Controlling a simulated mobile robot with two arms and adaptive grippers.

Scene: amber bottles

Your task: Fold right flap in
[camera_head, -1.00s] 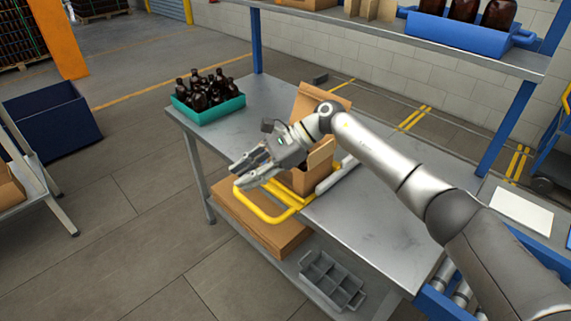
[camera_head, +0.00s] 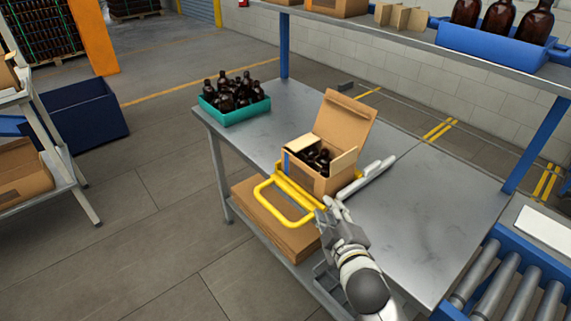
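An open cardboard box (camera_head: 306,174) stands on the metal table with several dark amber bottles (camera_head: 316,158) inside. Its large back lid (camera_head: 345,121) stands up and leans back. The right flap (camera_head: 344,163) sticks up along the box's right side. A left flap (camera_head: 299,146) shows at the left edge of the opening. My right gripper (camera_head: 334,204) is in front of the box at its lower right, close to the yellow frame. It is small and seen from behind, so its opening is unclear. I see nothing held in it. My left gripper is out of view.
A yellow tubular frame (camera_head: 262,199) juts out at the table's front edge, and a grey bar (camera_head: 368,178) lies right of the box. A teal crate (camera_head: 232,118) of bottles stands at the back left. The table (camera_head: 425,205) is clear on the right, beside a roller conveyor (camera_head: 512,285).

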